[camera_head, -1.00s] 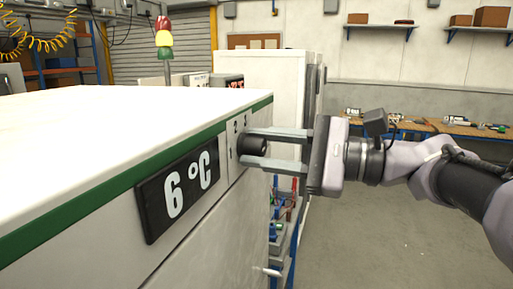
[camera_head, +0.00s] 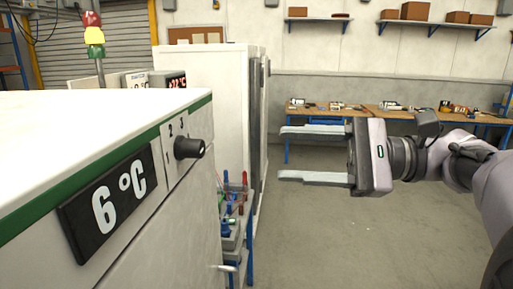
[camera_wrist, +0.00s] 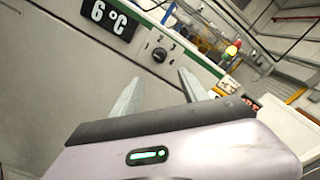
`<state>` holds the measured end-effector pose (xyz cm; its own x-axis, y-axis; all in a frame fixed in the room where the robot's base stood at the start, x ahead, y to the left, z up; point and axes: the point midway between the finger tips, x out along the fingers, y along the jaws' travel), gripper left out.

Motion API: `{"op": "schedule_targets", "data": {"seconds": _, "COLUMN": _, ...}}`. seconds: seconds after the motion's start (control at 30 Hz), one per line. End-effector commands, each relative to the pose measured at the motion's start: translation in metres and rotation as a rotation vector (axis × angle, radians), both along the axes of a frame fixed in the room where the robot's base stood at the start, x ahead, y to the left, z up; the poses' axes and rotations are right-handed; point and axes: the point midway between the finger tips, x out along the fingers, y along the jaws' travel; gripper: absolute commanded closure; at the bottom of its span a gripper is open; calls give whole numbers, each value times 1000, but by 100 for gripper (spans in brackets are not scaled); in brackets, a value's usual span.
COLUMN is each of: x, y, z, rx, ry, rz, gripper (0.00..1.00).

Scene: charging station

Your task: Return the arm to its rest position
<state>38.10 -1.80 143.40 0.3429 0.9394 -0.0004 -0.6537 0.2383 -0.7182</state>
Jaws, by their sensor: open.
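My gripper (camera_head: 308,154) is open and empty, its two grey fingers pointing left in the head view. It hangs in free air to the right of a white cabinet with a green stripe (camera_head: 72,184). The black knob (camera_head: 189,148) on the cabinet's front stands clear of the fingers, with a visible gap. The wrist view shows the knob (camera_wrist: 159,55) ahead, beyond the open fingers (camera_wrist: 159,92). A black display (camera_head: 112,200) reading 6 °C sits left of the knob.
A tall white cabinet (camera_head: 205,100) stands behind, with a blue-framed rack (camera_head: 235,225) of tools in front of it. Workbenches (camera_head: 375,112) line the back wall under shelves. A signal light (camera_head: 94,35) rises at the left. The floor (camera_head: 350,235) below the gripper is clear.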

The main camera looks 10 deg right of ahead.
Motion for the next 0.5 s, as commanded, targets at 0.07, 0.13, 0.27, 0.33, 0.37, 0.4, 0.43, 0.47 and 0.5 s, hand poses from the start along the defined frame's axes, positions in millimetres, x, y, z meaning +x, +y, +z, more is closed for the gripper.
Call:
{"op": "schedule_targets", "data": {"seconds": 0.07, "x": -4, "y": -12, "z": 0, "rx": -1, "ry": 0, "rz": -1, "gripper": 48}}
{"op": "schedule_targets", "data": {"seconds": 0.13, "x": -7, "y": -19, "z": 0, "rx": 0, "ry": 1, "rz": 0, "gripper": 48}}
{"op": "schedule_targets", "data": {"seconds": 0.27, "x": -8, "y": -22, "z": 0, "rx": 1, "ry": 1, "rz": 1, "gripper": 48}}
{"op": "schedule_targets", "data": {"seconds": 0.33, "x": -8, "y": -22, "z": 0, "rx": 0, "ry": 1, "rz": 1, "gripper": 48}}
{"op": "schedule_targets", "data": {"seconds": 0.37, "x": -8, "y": -22, "z": 0, "rx": 0, "ry": 1, "rz": 1, "gripper": 48}}
{"op": "schedule_targets", "data": {"seconds": 0.4, "x": -8, "y": -22, "z": 0, "rx": 0, "ry": 1, "rz": 1, "gripper": 48}}
{"op": "schedule_targets", "data": {"seconds": 0.43, "x": -8, "y": -22, "z": 0, "rx": 0, "ry": 1, "rz": 1, "gripper": 48}}
{"op": "schedule_targets", "data": {"seconds": 0.47, "x": -8, "y": -22, "z": 0, "rx": 0, "ry": 1, "rz": 1, "gripper": 48}}
{"op": "schedule_targets", "data": {"seconds": 0.5, "x": -8, "y": -22, "z": 0, "rx": 0, "ry": 1, "rz": 1, "gripper": 48}}
